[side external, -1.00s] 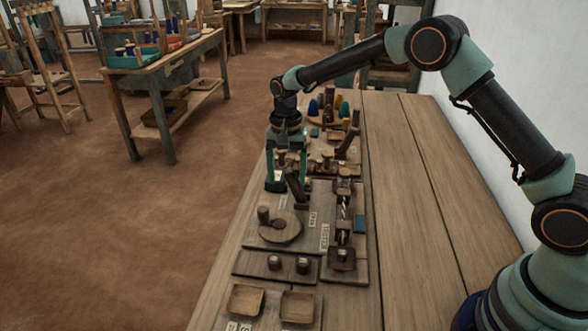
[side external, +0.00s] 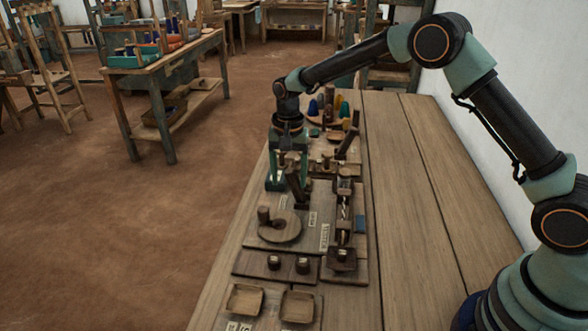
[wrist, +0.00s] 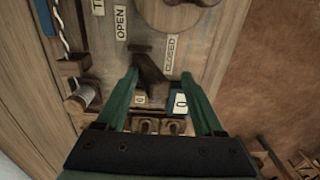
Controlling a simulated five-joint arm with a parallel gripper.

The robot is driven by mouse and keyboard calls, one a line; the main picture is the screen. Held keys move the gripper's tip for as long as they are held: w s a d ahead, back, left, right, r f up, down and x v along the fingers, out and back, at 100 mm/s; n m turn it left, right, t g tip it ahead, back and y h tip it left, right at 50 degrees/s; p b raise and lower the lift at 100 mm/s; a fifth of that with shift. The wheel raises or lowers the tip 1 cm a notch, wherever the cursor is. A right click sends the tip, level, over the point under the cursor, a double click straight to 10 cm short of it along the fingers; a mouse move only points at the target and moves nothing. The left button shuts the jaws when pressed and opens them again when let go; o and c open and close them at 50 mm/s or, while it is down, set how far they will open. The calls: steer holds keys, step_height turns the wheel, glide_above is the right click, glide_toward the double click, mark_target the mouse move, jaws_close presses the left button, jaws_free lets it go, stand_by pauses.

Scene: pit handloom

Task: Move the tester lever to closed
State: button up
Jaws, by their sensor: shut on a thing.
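The tester lever (side external: 295,184) is a dark wooden bar on the tester board (side external: 299,228), tilted with its upper end toward my gripper. My gripper (side external: 286,184) points down over the far end of the board, with its green fingers around the lever. In the wrist view the lever (wrist: 149,70) shows between the fingertips of my gripper (wrist: 160,77), beside the OPEN label (wrist: 120,22) and the CLOSED label (wrist: 170,52). My gripper is shut on the lever, though the exact finger contact is hard to see.
A round wooden disc with a peg (side external: 279,227) sits in front of the lever. A spindle fixture (side external: 343,213) stands to the right. Two small trays (side external: 245,299) lie nearer. Cones and posts stand behind. The bench's right side is clear.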

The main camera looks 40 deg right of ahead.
steer(key=shift+r, duration=0.1)
steer(key=shift+r, duration=3.15)
steer(key=shift+r, duration=0.1)
steer(key=shift+s+d+r, duration=0.1)
steer(key=shift+d+r, duration=0.05)
steer(key=shift+r, duration=0.15)
steer(key=s+d+r+n+t, duration=0.2)
steer(key=s+d+r+n, duration=0.1)
steer(key=s+r, duration=0.4)
steer(key=s+d+r+n+t, duration=0.25)
steer(key=s+r, duration=0.35)
steer(key=s, duration=0.3)
steer(key=s+d+f+n+t, duration=0.1)
steer(key=s+d+f+n, duration=0.1)
steer(key=s, duration=0.4)
steer(key=shift+s+f+n, duration=0.15)
steer(key=shift+s+n, duration=0.2)
steer(key=shift+n, duration=0.4)
